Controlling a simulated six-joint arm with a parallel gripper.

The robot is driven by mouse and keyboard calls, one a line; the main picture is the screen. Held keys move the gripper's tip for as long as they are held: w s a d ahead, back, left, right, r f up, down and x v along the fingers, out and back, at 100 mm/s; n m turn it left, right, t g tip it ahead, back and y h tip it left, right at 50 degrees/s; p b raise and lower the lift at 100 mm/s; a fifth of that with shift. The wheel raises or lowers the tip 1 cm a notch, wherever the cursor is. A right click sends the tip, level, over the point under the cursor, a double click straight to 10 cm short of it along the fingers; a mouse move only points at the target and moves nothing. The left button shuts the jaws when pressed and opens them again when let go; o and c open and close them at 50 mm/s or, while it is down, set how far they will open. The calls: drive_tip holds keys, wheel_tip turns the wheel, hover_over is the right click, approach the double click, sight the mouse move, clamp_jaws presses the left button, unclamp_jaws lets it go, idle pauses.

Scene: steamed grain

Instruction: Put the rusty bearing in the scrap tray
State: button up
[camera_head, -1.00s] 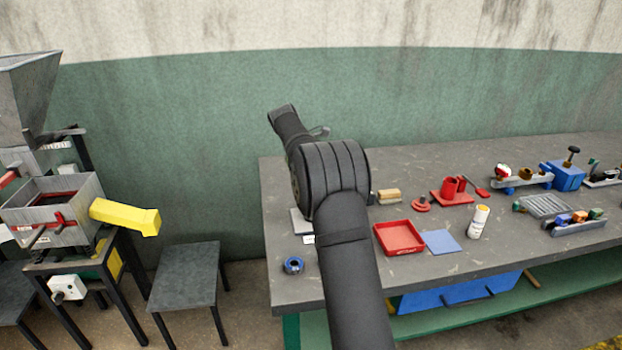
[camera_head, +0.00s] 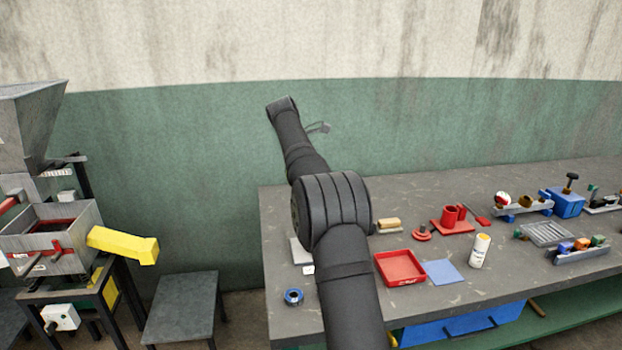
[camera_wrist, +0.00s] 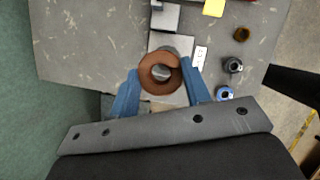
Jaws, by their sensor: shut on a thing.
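The rusty bearing (camera_wrist: 149,83) is a reddish-brown ring in the wrist view. My gripper (camera_wrist: 160,82) has its two blue fingers shut on it, one at either side, with the bench below. The bearing and the fingertips are hidden behind my arm in the head view. The scrap tray is likely the red tray (camera_head: 377,271) on the bench, right of my arm; it looks empty.
The grey bench (camera_head: 450,310) also holds a blue ring (camera_head: 293,296), a blue mat (camera_head: 445,271), a white bottle (camera_head: 480,251) and a red stand (camera_head: 452,226). A stool (camera_head: 182,305) and a machine with a yellow chute (camera_head: 122,245) stand left.

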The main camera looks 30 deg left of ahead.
drive_tip(key=w+d+f, duration=0.3)
drive_tip(key=w+d, duration=0.1)
drive_tip(key=d, duration=0.6)
drive_tip(key=w+d+f, duration=0.3)
drive_tip(key=w+d, duration=0.1)
drive_tip(key=d, duration=0.6)
drive_tip(key=s+d+f, duration=0.2)
drive_tip(key=d+f, duration=0.2)
drive_tip(key=d, duration=0.5)
drive_tip(key=s+d+f, duration=0.1)
drive_tip(key=d+f, duration=0.2)
drive_tip(key=d, duration=0.7)
hover_over(400, 268)
drive_tip(key=s, duration=0.2)
drive_tip(key=f, duration=0.7)
drive_tip(key=shift+w+a+f, duration=0.15)
drive_tip(key=shift+w, duration=0.1)
drive_tip(key=shift+f, duration=2)
drive_tip(key=o, duration=0.7)
drive_tip(key=shift+f, duration=0.15)
drive_tip(key=shift+c, duration=0.2)
drive_tip(key=o, duration=0.4)
